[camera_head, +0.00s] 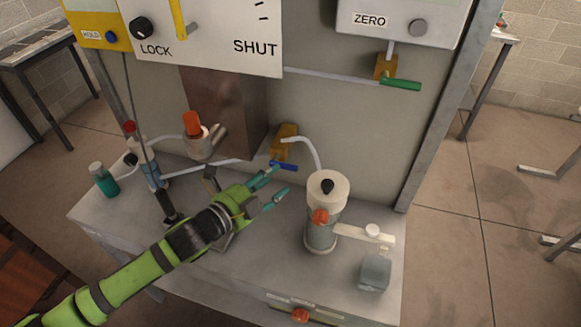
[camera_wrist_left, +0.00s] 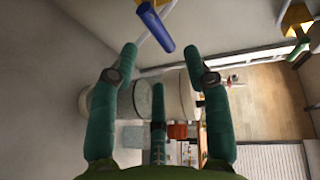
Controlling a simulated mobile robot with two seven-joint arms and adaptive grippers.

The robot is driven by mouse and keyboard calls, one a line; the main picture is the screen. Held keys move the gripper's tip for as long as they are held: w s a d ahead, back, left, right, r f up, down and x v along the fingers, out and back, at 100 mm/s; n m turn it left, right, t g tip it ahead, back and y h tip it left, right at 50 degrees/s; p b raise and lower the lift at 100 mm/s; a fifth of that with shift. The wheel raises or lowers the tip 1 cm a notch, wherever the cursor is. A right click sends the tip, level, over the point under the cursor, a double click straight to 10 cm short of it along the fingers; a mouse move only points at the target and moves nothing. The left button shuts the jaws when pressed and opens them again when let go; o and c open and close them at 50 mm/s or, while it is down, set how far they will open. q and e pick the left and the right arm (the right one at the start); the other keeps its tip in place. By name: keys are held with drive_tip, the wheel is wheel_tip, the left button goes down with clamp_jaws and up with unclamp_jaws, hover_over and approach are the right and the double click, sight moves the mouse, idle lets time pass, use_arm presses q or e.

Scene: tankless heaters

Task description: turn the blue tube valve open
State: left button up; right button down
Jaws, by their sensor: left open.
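The blue valve handle (camera_head: 285,166) sits on a brass valve body (camera_head: 284,143) at the panel's foot, with a white pipe leading off to the right. My left gripper (camera_head: 276,183) is open and empty, its teal fingers just in front of and below the handle in the head view. In the left wrist view the blue handle (camera_wrist_left: 155,27) lies tilted at the top, beyond the tips of my open left gripper (camera_wrist_left: 160,50). A gap seems to show between fingertips and handle, but exact contact is hard to tell. My right gripper is not in view.
A white-lidded canister (camera_head: 325,205) with an orange knob stands right of my gripper. A green handle (camera_head: 400,84) is on a brass valve higher up. An orange-capped vessel (camera_head: 196,135) and a teal bottle (camera_head: 103,180) stand at left. The grey bench (camera_head: 262,262) is clear in front.

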sight(289, 168)
use_arm(q)
drive_tip(key=p+x, duration=0.1)
drive_tip(key=x, duration=0.5)
drive_tip(key=shift+d+r+p, duration=0.1)
drive_tip(key=shift+r+p, duration=0.05)
drive_tip(key=shift+p, duration=0.2)
drive_tip(key=shift+w+d, duration=0.25)
drive_tip(key=shift+w, duration=0.05)
clamp_jaws()
